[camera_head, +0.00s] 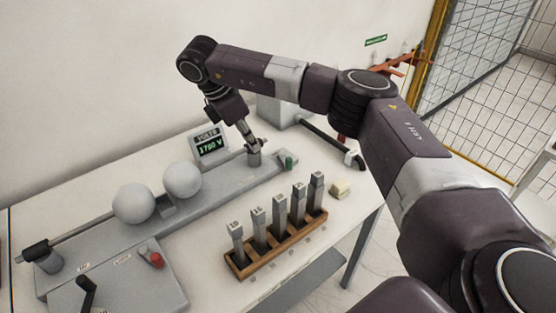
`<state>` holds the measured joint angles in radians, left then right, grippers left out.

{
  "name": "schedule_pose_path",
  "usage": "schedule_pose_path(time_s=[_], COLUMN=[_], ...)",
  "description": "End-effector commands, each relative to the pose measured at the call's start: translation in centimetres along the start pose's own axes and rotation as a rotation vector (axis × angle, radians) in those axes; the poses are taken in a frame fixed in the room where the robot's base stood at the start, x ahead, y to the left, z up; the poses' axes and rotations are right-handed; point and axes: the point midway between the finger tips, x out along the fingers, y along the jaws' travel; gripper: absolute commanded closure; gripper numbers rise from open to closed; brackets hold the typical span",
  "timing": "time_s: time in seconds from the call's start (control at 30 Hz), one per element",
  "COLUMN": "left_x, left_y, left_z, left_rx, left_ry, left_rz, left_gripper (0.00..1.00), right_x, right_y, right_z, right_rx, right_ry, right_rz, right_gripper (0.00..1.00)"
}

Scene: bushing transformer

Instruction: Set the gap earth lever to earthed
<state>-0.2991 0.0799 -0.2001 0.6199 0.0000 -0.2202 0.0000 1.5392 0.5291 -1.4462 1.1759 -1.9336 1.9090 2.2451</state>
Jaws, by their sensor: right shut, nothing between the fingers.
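Two pale grey spheres (158,192) stand as a gap on a long grey base (190,206) on the table. A short lever with a red knob (156,260) is on the grey panel in front, at lower left, beside small labels. I cannot read the labels or tell its setting. A green knob (290,163) sits at the far right end of the base. My right gripper (253,143) is shut and empty, pointing down just above a grey post (254,158) at that end, left of the green knob. I cannot tell whether it touches the post. My left gripper is out of view.
A wooden rack (249,272) with several upright grey gauge blocks stands near the front edge. A voltmeter (209,145) reads about 1780 V. A black crank (87,290) is at lower left. A yellow-framed mesh fence (440,50) stands right.

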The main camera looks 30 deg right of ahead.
Motion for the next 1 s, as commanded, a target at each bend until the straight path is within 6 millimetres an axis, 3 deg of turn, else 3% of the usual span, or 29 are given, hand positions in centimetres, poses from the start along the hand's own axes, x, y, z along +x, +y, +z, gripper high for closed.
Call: schedule_pose_path(time_s=[0.27, 0.63, 0.8, 1.0], left_x=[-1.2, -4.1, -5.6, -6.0], left_y=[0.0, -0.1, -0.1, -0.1], left_z=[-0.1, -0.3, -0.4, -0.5], left_rx=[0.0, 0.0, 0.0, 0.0], left_ry=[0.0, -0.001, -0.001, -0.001], left_rz=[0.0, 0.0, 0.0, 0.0], left_gripper=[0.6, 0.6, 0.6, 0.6], right_x=[2.5, 10.2, 10.8, 11.4], right_y=[-0.1, -0.1, -0.1, -0.1], right_z=[0.1, 0.2, 2.7, 3.7], right_rx=[-0.001, 0.0, 0.002, 0.0], right_ry=[-0.003, -0.002, -0.001, -0.001], right_rz=[-0.005, -0.004, -0.003, -0.002], right_gripper=[1.0, 1.0, 1.0, 1.0])
